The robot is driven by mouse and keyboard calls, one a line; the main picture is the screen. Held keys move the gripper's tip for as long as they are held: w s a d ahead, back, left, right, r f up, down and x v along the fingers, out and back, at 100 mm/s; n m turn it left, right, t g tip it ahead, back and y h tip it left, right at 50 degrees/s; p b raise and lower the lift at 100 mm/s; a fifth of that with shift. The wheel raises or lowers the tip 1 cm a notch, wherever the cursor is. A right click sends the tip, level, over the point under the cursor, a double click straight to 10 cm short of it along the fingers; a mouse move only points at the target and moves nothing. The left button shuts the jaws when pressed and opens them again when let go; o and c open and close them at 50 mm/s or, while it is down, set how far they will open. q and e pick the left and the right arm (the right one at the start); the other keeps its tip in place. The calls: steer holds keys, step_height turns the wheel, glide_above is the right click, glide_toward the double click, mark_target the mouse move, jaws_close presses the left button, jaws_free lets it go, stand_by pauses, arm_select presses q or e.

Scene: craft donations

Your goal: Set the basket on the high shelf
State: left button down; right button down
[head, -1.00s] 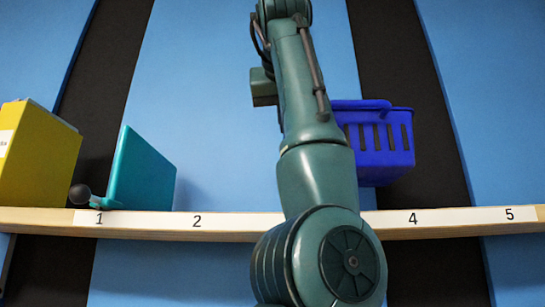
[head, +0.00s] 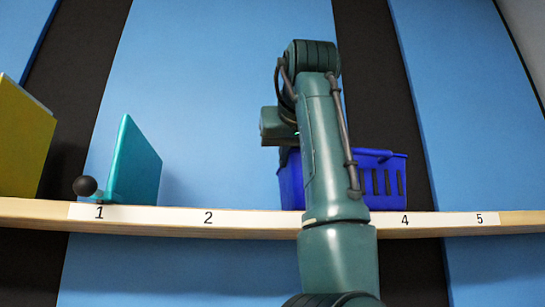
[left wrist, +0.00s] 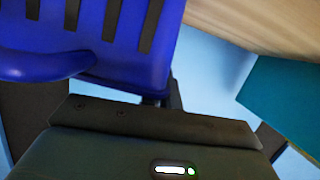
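The blue basket (head: 386,180) is at the shelf, partly hidden behind my left arm, between labels 2 and 4. Its underside is close to the board's front edge; I cannot tell whether it touches. In the left wrist view the basket's slotted wall (left wrist: 110,30) fills the upper left, close to the hand. My left gripper (head: 290,142) is at the basket's upper edge, mostly hidden by my arm. It appears shut on the basket, though the fingertips barely show. The wooden shelf (head: 260,233) carries white number labels; label 3 is hidden. My right gripper is not in view.
A teal bookend (head: 135,165) with a dark ball (head: 85,186) stands at label 1. A yellow binder (head: 20,140) is left of it. The shelf above label 2 is clear, as is the stretch near label 5.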

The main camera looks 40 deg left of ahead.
arm_select(q)
steer(key=shift+w+d+f, duration=0.15)
steer(key=shift+d+f, duration=0.05)
steer(key=c, duration=1.6)
jaws_free()
steer(key=shift+f, duration=0.1)
steer(key=shift+c, duration=0.2)
steer(key=v, duration=1.2)
steer(key=shift+b, duration=0.35)
